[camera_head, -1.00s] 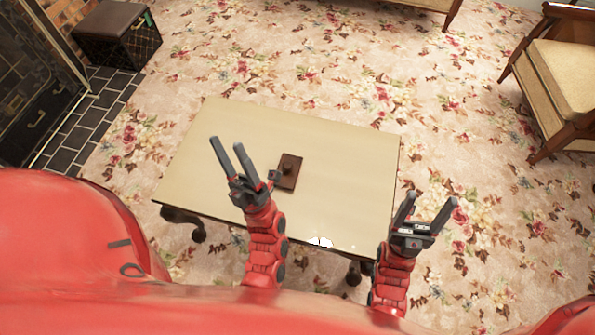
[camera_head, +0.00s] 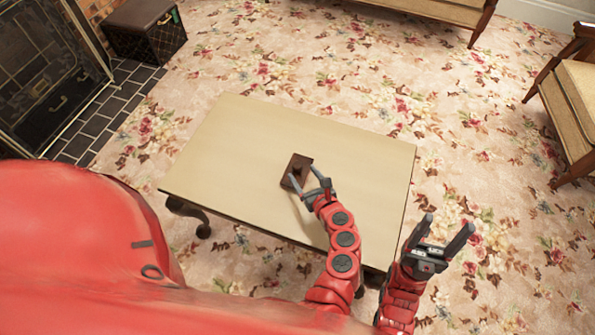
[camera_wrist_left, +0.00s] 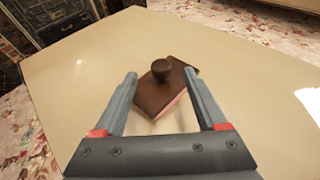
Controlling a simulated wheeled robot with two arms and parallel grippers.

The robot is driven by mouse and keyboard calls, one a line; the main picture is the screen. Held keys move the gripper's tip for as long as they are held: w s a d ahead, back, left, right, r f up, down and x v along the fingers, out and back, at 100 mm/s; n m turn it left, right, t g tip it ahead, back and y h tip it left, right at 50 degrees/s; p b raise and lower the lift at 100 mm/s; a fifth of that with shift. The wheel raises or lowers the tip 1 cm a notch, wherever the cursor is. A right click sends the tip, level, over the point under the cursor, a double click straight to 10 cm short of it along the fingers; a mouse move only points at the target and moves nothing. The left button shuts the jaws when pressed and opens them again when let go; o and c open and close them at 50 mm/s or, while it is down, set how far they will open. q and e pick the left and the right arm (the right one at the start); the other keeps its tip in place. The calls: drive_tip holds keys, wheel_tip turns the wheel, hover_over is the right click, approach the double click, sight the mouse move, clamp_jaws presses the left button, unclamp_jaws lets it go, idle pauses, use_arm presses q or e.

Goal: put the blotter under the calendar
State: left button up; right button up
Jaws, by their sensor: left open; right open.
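The blotter (camera_head: 300,162) is a small dark brown block with a round knob on top. It rests on the table near its middle. It also shows in the left wrist view (camera_wrist_left: 155,97), with its knob up, lying ahead of and between the fingers. My left gripper (camera_head: 309,178) is open, with its fingertips close to the blotter; I cannot tell whether they touch it. My right gripper (camera_head: 443,228) is open and empty, to the right of the table's front right corner. No calendar can be made out in these views.
The pale table top (camera_head: 240,150) is otherwise bare in the head view. A white patch (camera_wrist_left: 310,100) shows at the right edge of the left wrist view. A dark box (camera_head: 145,32) and the fireplace screen (camera_head: 45,75) stand left; an armchair (camera_head: 572,110) stands right.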

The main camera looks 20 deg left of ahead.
sight(295, 162)
use_arm(q)
drive_tip(key=x, duration=0.8)
drive_tip(key=shift+w+a+f, duration=0.1)
drive_tip(key=shift+w+a, duration=0.1)
drive_tip(key=shift+w, duration=0.15)
clamp_jaws()
